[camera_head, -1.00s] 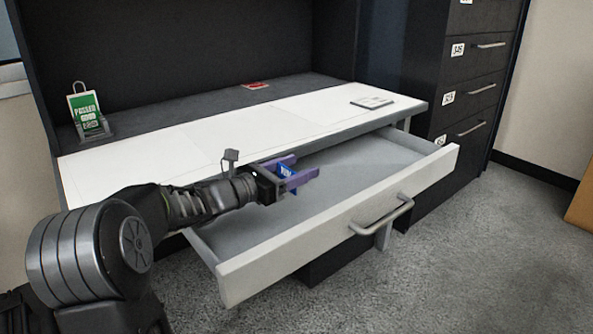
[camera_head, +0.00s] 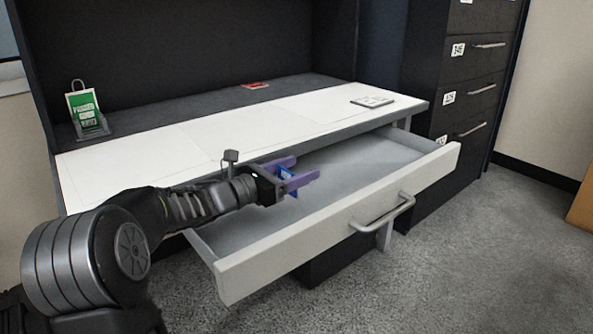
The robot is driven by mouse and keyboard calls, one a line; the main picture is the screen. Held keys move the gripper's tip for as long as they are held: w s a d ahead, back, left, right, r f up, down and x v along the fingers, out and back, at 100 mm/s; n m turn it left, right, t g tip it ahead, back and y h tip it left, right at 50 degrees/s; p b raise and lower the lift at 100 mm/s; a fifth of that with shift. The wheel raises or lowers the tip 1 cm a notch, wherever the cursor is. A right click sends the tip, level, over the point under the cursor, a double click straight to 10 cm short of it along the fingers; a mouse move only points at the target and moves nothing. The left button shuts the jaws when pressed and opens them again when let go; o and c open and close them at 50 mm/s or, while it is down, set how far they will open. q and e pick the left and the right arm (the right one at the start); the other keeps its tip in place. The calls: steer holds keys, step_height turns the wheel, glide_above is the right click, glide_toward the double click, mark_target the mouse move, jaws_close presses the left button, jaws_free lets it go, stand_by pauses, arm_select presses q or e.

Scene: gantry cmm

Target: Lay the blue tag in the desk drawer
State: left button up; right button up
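The desk drawer (camera_head: 350,166) is pulled out under the white desk top, with an empty grey floor showing. My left gripper (camera_head: 302,168) has purple fingers and reaches in from the left over the drawer's left part. The blue tag (camera_head: 289,181) is between its fingers, spanning the gap, and a little of it shows below the nearer finger. The tag appears held above the drawer floor. The near finger hides part of it. My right gripper is not in view.
The desk top (camera_head: 215,140) holds a green tag in a stand (camera_head: 87,112) at left, a red item (camera_head: 255,85) at the back and a flat grey item (camera_head: 372,101) at right. The drawer front with its handle (camera_head: 382,215) juts out. A dark cabinet (camera_head: 465,80) stands right.

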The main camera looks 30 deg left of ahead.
arm_select(q)
steer(key=o, duration=0.4)
steer(key=shift+c, duration=0.2)
steer(key=r+p+v, duration=0.1)
steer(key=p+v, duration=0.2)
steer(key=v, duration=0.9)
steer(key=shift+r, duration=0.1)
